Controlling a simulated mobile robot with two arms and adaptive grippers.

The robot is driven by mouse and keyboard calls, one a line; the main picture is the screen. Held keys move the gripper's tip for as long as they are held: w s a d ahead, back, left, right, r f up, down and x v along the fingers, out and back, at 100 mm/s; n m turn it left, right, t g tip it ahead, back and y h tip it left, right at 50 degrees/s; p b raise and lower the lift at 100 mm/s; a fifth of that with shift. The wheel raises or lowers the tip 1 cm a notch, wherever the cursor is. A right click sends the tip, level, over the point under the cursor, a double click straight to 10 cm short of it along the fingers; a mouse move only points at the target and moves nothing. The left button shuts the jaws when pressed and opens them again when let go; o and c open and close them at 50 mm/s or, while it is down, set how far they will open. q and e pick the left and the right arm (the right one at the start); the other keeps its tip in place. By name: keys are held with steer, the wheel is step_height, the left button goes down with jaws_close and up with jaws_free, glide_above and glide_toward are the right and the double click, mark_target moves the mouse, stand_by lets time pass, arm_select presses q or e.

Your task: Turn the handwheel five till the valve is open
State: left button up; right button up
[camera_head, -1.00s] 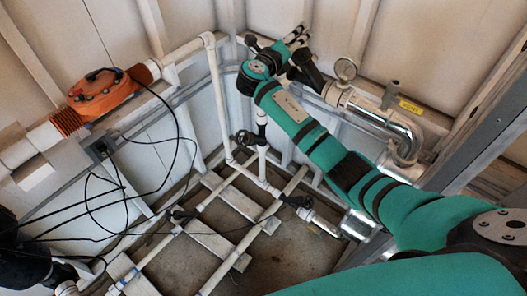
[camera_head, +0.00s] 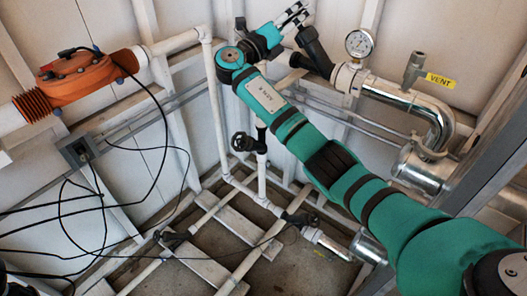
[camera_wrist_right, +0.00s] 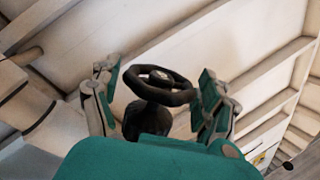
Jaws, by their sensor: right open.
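A black handwheel (camera_wrist_right: 157,86) on a dark stem shows in the right wrist view, between the two fingers of my right gripper (camera_wrist_right: 156,82). The fingers are open, one on each side of the wheel, with gaps to its rim. In the head view my right gripper (camera_head: 292,14) is at the top, beside the upper end of a black angled valve body (camera_head: 316,52) on the pipe. The wheel's rim cannot be made out there. No number on the wheel is readable. My left gripper is not in view.
A pressure gauge (camera_head: 359,43) and a silver pipe (camera_head: 405,97) with a yellow VENT label (camera_head: 440,81) stand right of the valve. An orange unit (camera_head: 80,78) with black cables is at the left. Another black handwheel (camera_head: 241,142) sits lower on the white pipes.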

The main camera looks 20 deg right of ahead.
steer(key=shift+a+f+b, duration=0.25)
steer(key=shift+f+b, duration=0.05)
steer(key=b+v, duration=0.1)
steer(key=v, duration=1.6)
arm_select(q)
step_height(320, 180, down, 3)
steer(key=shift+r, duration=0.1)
arm_select(e)
steer(key=s+d+f+m+y, duration=0.1)
steer(key=s+f+m+y, duration=0.1)
steer(key=f, duration=0.9)
steer(key=s+d+f+m+y, duration=0.2)
steer(key=f+m+y, duration=0.2)
steer(key=f, duration=0.7)
steer(key=shift+s+g+y, duration=0.25)
steer(key=shift+g+y, duration=0.05)
steer(key=shift+y, duration=0.4)
steer(key=shift+o, duration=0.4)
steer(key=shift+d, duration=0.1)
